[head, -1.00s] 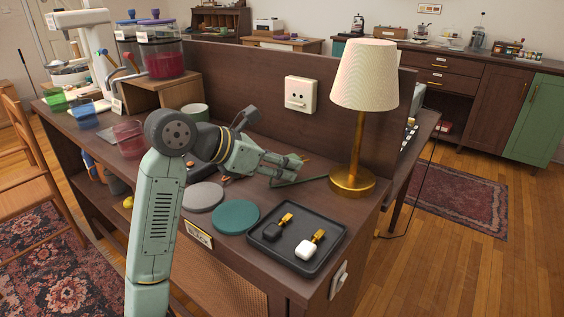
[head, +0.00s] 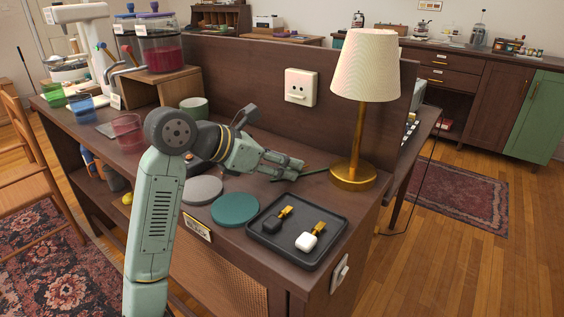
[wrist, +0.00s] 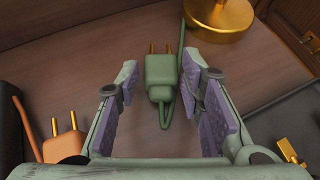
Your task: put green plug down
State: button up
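The green plug (wrist: 160,78) has two gold prongs and a green cord. In the wrist view it lies between the two purple-padded fingers of my gripper (wrist: 164,98). A gap shows on each side of it, so the fingers stand open around it. It appears to rest on the brown cabinet top (wrist: 85,68). In the head view my gripper (head: 297,168) is low over the cabinet top, left of the lamp base. The green cord (head: 314,172) runs toward that base; the plug body is hidden by the fingers there.
The lamp (head: 354,178) stands close to my fingertips. A black tray (head: 262,219) holds a black plug (head: 272,226) and a white plug (head: 306,242). An orange plug (wrist: 63,146) lies left in the wrist view. Teal (head: 236,209) and grey (head: 202,190) discs lie in front. A wall socket (head: 300,87) is behind.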

jog(key=shift+o, duration=1.2)
jog(key=shift+r+p, duration=0.5)
jog(key=shift+p, duration=0.05)
jog(key=b+v, duration=0.1)
jog(key=v, duration=1.1)
jog(key=shift+r, duration=0.1)
